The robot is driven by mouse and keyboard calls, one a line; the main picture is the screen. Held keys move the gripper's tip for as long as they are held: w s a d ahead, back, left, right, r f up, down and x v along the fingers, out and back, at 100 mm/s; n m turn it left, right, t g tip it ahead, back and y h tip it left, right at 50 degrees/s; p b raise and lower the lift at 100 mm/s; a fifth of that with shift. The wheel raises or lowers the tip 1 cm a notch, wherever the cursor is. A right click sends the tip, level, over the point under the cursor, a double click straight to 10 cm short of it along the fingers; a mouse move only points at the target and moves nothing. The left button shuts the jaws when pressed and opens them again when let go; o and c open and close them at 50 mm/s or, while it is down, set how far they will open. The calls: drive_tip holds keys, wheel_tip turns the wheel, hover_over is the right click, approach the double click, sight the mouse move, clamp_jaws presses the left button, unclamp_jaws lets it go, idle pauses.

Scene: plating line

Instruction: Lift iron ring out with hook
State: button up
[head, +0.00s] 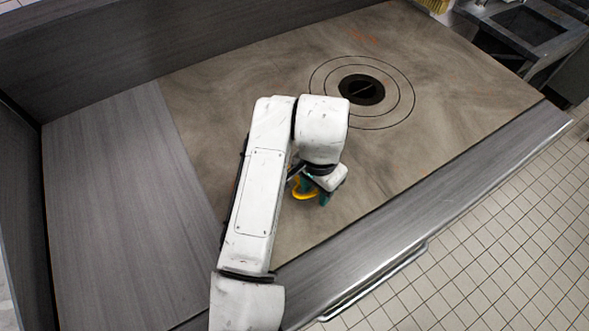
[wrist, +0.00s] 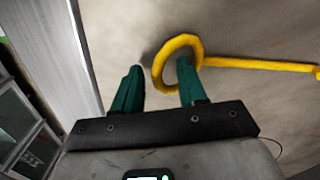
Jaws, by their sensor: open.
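The iron rings (head: 398,119) lie flush in the cooktop as concentric circles around a dark round opening (head: 361,90). The yellow hook (wrist: 260,64) lies on or close above the plate, with a round loop at one end and a straight shaft running right in the wrist view. In the head view its loop (head: 304,194) shows beneath my wrist. My gripper (wrist: 160,66) is open, its green fingers apart. The right finger overlaps the loop, its tip seen inside it; I cannot tell whether it passes through. The left finger is outside the loop.
The brown cooktop plate (head: 220,95) is otherwise clear. A grey steel counter (head: 120,180) adjoins it at left, with a raised back wall behind. A steel front ledge with a rail (head: 375,280) borders the tiled floor. A sink (head: 530,25) stands at upper right.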

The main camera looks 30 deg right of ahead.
drive_tip(key=shift+f, duration=0.3)
drive_tip(key=shift+c, duration=0.2)
clamp_jaws()
